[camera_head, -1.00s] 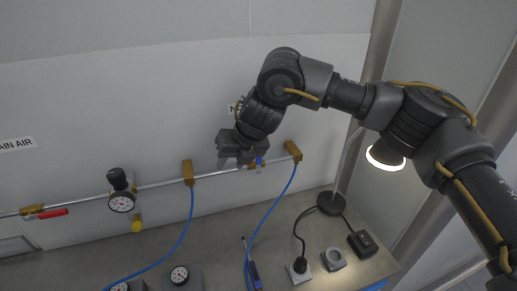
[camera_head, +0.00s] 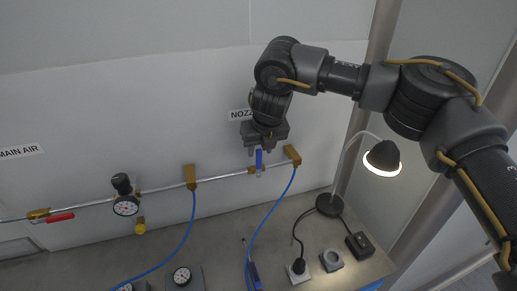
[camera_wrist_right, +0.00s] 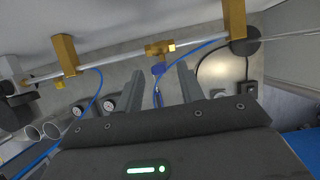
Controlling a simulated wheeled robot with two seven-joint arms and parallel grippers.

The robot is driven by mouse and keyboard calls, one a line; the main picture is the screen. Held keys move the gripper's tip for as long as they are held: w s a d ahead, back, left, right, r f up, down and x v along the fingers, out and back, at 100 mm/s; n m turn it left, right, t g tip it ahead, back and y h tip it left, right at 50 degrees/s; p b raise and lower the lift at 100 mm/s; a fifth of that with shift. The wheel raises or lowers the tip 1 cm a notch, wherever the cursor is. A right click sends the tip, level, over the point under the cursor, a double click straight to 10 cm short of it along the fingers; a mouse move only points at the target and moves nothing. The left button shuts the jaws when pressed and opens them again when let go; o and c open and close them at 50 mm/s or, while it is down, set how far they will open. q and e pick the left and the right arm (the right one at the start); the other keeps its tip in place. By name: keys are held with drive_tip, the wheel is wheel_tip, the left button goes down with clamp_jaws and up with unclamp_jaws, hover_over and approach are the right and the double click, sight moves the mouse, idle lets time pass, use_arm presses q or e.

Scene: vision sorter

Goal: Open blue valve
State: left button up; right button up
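The blue valve handle (camera_head: 259,161) sits on the thin wall pipe, just left of the right-hand brass block. In the head view it stands roughly upright, crosswise to the pipe. In the right wrist view, the blue handle (camera_wrist_right: 158,69) hangs below its brass valve body (camera_wrist_right: 160,48). My right gripper (camera_head: 264,150) is at the handle's upper end. In the wrist view its two fingers are apart, with the handle between and just beyond their tips (camera_wrist_right: 160,72); I see no contact. My left gripper is not in view.
The pipe (camera_head: 217,179) also carries a red-handled valve (camera_head: 60,217), a gauge (camera_head: 126,206) and brass blocks (camera_head: 190,177). Blue hoses (camera_head: 273,212) hang to the bench. A lit lamp (camera_head: 382,158) stands close under my right arm.

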sight(259, 151)
drive_tip(key=shift+p+x, duration=0.55)
drive_tip(key=shift+x, duration=1.25)
clamp_jaws()
